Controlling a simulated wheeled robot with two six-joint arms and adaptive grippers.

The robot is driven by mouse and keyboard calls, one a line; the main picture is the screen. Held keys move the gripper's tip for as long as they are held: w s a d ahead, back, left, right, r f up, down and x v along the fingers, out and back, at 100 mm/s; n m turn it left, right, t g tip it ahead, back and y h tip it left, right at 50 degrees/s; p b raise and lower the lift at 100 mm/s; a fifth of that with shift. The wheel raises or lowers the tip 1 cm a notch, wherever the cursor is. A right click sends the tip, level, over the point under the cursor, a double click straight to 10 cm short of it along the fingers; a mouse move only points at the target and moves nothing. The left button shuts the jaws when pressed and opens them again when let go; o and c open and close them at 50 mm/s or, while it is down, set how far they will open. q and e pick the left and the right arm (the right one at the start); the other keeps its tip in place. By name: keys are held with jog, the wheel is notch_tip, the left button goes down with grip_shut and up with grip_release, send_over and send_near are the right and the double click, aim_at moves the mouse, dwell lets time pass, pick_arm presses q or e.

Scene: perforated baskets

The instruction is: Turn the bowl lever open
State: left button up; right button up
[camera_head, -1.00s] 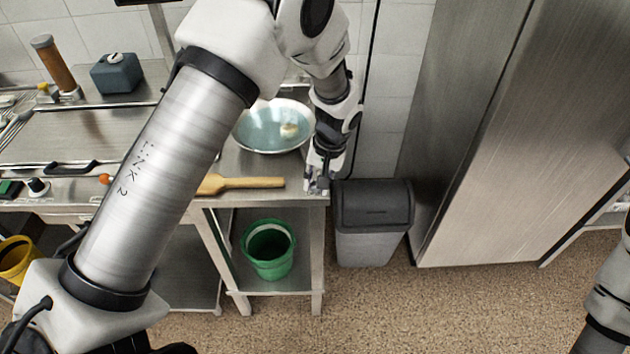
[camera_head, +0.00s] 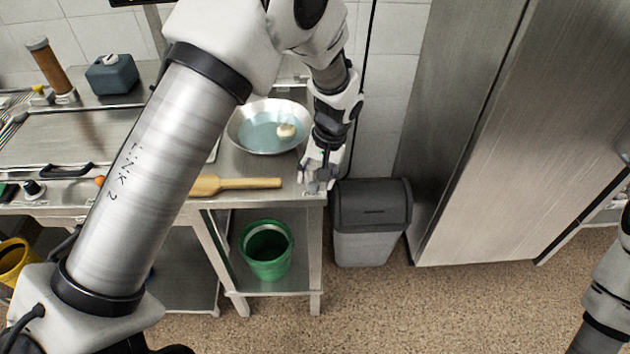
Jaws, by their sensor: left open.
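A wide metal bowl (camera_head: 240,135) with bluish water and a small pale round thing (camera_head: 286,130) in it stands on the steel table. I cannot make out a lever on the bowl. My left gripper (camera_head: 318,186) is open at the table's front right corner, to the right of and in front of the bowl. It points down, close to the table top; whether it touches anything is too small to tell. My right arm (camera_head: 608,295) shows only in part at the right edge; its gripper is out of view.
A wooden paddle (camera_head: 235,184) lies along the table's front edge, left of my left gripper. A green bucket (camera_head: 266,250) stands on the lower shelf. A grey bin (camera_head: 372,220) stands right of the table. My left arm covers much of the counter.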

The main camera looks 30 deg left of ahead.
pick_arm(q)
notch_tip(320, 180, up, 10)
jog(key=d, duration=0.2)
jog(key=shift+w+f, duration=0.2)
jog(key=shift+w, duration=0.1)
